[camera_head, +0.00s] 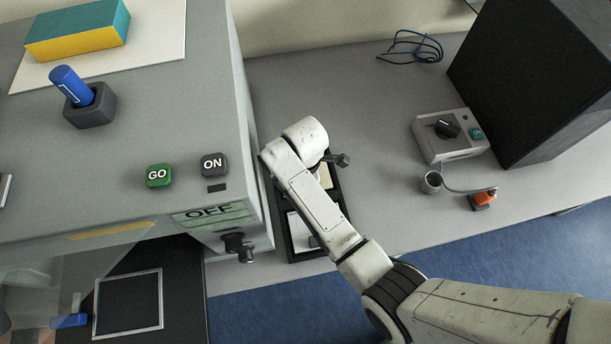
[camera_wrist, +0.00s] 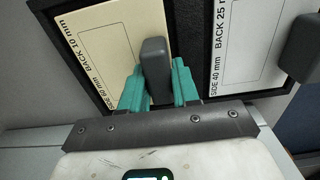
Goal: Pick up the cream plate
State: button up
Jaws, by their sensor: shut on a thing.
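The cream plate (camera_wrist: 110,45) shows in the wrist view, with "BACK 10 mm" and "SIDE 60 mm" printed on it and a grey block-shaped handle (camera_wrist: 154,65) standing up from it. My gripper (camera_wrist: 158,72) has its teal fingers on either side of this handle and is shut on it. The plate lies within the black tray's frame; I cannot tell whether it is raised. In the head view my arm covers most of the tray (camera_head: 335,186), and only a small part of the cream plate (camera_head: 326,176) shows.
A white plate (camera_wrist: 247,45) marked "BACK 25 mm" lies beside the cream one, with its own grey handle (camera_wrist: 304,48). A grey machine (camera_head: 215,120) stands close left of the tray. A switch box (camera_head: 448,137) and black cabinet (camera_head: 535,75) stand right.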

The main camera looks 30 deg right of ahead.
grip_shut()
